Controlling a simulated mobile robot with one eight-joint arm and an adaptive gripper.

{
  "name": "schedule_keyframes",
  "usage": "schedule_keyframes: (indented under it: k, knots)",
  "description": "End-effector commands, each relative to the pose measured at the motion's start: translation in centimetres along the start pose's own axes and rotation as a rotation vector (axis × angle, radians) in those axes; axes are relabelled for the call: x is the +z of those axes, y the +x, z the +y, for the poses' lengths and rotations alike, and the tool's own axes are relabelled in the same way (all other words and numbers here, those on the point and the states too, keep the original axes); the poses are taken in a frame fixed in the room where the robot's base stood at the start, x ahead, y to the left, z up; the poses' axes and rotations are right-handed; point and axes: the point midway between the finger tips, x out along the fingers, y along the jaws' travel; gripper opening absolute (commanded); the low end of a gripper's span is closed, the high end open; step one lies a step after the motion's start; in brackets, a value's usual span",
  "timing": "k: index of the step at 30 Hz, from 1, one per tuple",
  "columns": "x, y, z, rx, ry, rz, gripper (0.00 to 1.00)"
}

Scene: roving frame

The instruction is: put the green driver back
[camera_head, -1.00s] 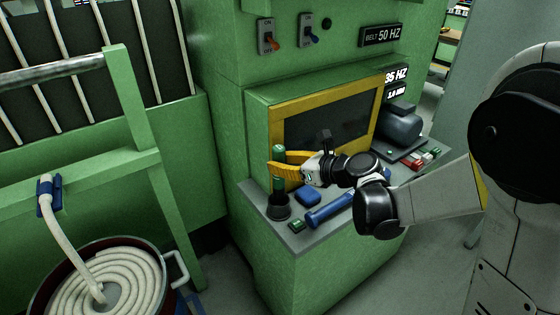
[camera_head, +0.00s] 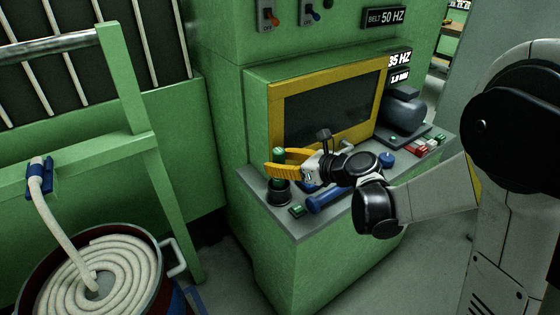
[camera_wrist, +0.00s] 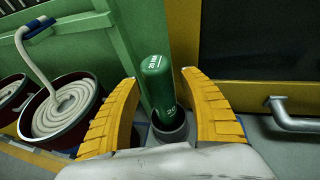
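The green driver (camera_wrist: 160,85) is a dark green cylinder with pale markings. It stands nearly upright with its lower end in a dark round cup (camera_wrist: 170,134). In the head view the driver's top (camera_head: 278,154) shows above my gripper, and the cup (camera_head: 278,196) is just below, at the bench's left front corner. My gripper (camera_wrist: 160,92) has yellow ribbed fingers, one on each side of the driver. The wrist view shows a narrow gap on both sides, so the fingers look open around it. The driver's lower end is hidden inside the cup.
A blue cylindrical tool (camera_head: 328,197) and a small green block (camera_head: 297,210) lie on the grey bench top (camera_head: 262,183). A yellow-framed dark panel (camera_head: 325,108) rises close behind. A grey motor (camera_head: 404,112) stands to the right. A coiled hose bucket (camera_head: 97,280) is at the left.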

Motion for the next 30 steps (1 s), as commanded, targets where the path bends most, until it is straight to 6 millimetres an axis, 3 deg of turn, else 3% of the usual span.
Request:
schedule_keyframes:
  k: [11,24,30]
  knots:
    - [0.0,-0.7,-0.1,-0.002,0.001,0.001,0.51]
    - [0.0,-9.6,-0.1,-0.003,0.002,0.000,0.51]
    - [0.0,-11.7,0.0,-0.001,0.001,0.001,0.51]
